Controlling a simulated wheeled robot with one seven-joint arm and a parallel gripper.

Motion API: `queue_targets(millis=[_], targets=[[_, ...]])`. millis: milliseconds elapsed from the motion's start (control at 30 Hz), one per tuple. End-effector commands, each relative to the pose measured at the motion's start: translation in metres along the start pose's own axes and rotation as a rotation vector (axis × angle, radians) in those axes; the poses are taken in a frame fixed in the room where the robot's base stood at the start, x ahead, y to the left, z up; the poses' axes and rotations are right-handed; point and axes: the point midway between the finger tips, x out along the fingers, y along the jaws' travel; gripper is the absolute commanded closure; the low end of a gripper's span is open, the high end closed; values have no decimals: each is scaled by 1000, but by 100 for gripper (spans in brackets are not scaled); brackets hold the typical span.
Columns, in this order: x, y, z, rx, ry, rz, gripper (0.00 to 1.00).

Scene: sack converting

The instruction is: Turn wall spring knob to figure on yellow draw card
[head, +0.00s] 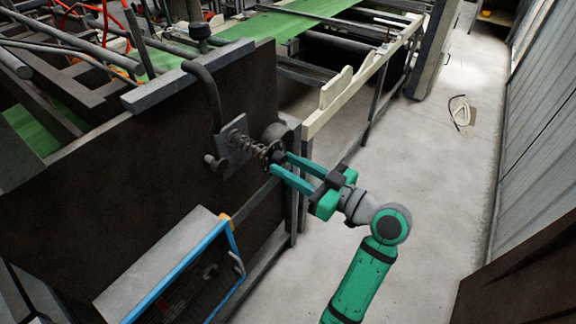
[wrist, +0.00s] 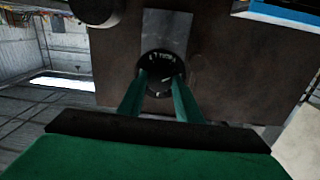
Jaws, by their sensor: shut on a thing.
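The spring knob (head: 273,153) sticks out from a grey plate on the dark machine wall, with a coiled spring behind it. In the wrist view the knob (wrist: 161,65) is a round black dial with small pale marks along its upper rim, too small to read. A pale line shows on its face. My gripper (head: 279,163) is shut on the knob, one green finger on each side; the fingers (wrist: 160,80) also show in the wrist view. No yellow card with a readable figure is in view.
A blue-framed panel (head: 186,265) with a small yellow patch (head: 225,221) at its corner is below the knob. A bent dark pipe (head: 212,95) hangs above left. A cream rail (head: 345,95) lies to the right.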

Motion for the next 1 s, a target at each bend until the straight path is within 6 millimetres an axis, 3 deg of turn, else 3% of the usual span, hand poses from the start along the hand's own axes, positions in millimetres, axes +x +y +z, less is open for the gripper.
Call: queue_targets(millis=[1000], targets=[[0,2,-3,951,-42,-8,91]])
